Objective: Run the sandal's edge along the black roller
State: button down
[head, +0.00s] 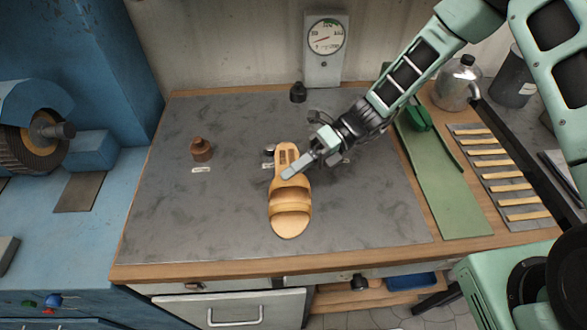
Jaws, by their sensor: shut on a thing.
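A tan sandal (291,222) with straps across it is over the grey mat in the middle of the bench, its rounded wide end toward me. My gripper (290,171) reaches in from the upper right and is shut on the sandal near its far, narrower half. One finger lies across the sandal's top; the other is hidden. I cannot tell whether the sandal touches the mat.
The grey mat (360,215) is mostly clear. A brown knobbed piece (202,150) and a small black bottle (298,92) stand on it. A dial gauge (325,38) stands behind.

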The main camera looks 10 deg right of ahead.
jog(key=shift+w, duration=0.25)
jog(key=shift+w+d+f, duration=0.1)
jog(key=shift+w, duration=0.25)
jog(key=shift+w, duration=0.15)
jog(key=shift+w+d, duration=0.15)
jog(key=shift+w, duration=0.5)
jog(key=shift+w, duration=0.2)
jog(key=shift+w, duration=0.25)
dwell(0.3)
jog(key=shift+w+d, duration=0.1)
jog(key=shift+w, duration=0.55)
jog(key=shift+w, duration=0.1)
dwell(0.8)
jog(key=shift+w, duration=0.7)
